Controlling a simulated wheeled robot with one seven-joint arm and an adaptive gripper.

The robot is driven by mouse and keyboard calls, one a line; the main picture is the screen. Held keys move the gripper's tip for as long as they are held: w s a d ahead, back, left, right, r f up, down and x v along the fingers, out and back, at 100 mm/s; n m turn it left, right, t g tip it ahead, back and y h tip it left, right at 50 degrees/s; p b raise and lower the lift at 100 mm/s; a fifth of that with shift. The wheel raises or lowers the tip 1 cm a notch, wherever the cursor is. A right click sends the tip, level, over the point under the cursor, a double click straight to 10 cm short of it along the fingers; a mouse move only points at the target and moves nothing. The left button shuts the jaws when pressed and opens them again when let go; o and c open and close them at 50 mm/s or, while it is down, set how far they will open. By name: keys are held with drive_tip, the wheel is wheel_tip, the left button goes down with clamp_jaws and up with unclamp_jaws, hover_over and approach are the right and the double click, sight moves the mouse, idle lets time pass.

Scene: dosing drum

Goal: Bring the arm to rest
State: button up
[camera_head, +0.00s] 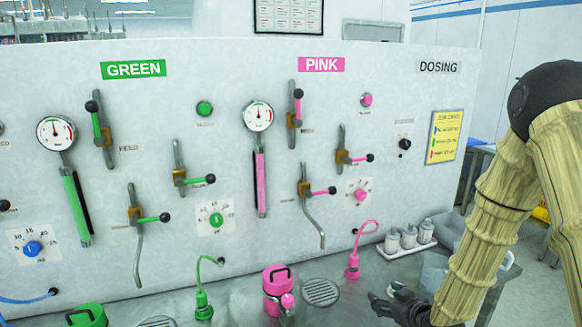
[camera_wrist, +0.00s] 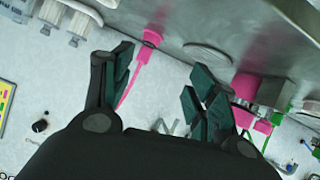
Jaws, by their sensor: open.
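My gripper (camera_head: 392,302) is at the lower right of the head view, low over the steel counter (camera_head: 345,268) and to the right of the round drain grate (camera_head: 320,292). In the wrist view my gripper (camera_wrist: 163,85) shows its two dark fingers spread apart, with nothing between them. My arm, in a tan ribbed sleeve, reaches down from the right edge. The pink canister (camera_head: 278,280) stands on the counter left of the grate, apart from the gripper. The pink hose nozzle (camera_head: 352,268) stands behind the gripper.
The upright panel (camera_head: 330,90) with green and pink valves, gauges and dials rises behind the counter. Small white bottles (camera_head: 408,237) stand in a tray at the right. A green nozzle (camera_head: 203,302) and a green canister (camera_head: 88,316) are further left.

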drive_tip(key=s+a+f+m+g+h, duration=0.25)
drive_tip(key=s+f+g, duration=0.45)
drive_tip(key=s+f, duration=1.45)
drive_tip(key=s+a+f+m+g, duration=0.1)
drive_tip(key=s+f+m+g, duration=0.15)
drive_tip(key=s, duration=0.85)
drive_tip(key=s+a+f+m+g, duration=0.1)
drive_tip(key=s+f+g, duration=0.25)
drive_tip(key=s, duration=0.75)
wheel_tip(320, 180, down, 10)
drive_tip(key=t+b, duration=0.1)
drive_tip(key=b, duration=0.9)
drive_tip(key=shift+h, duration=0.35)
drive_tip(key=shift+s, duration=0.1)
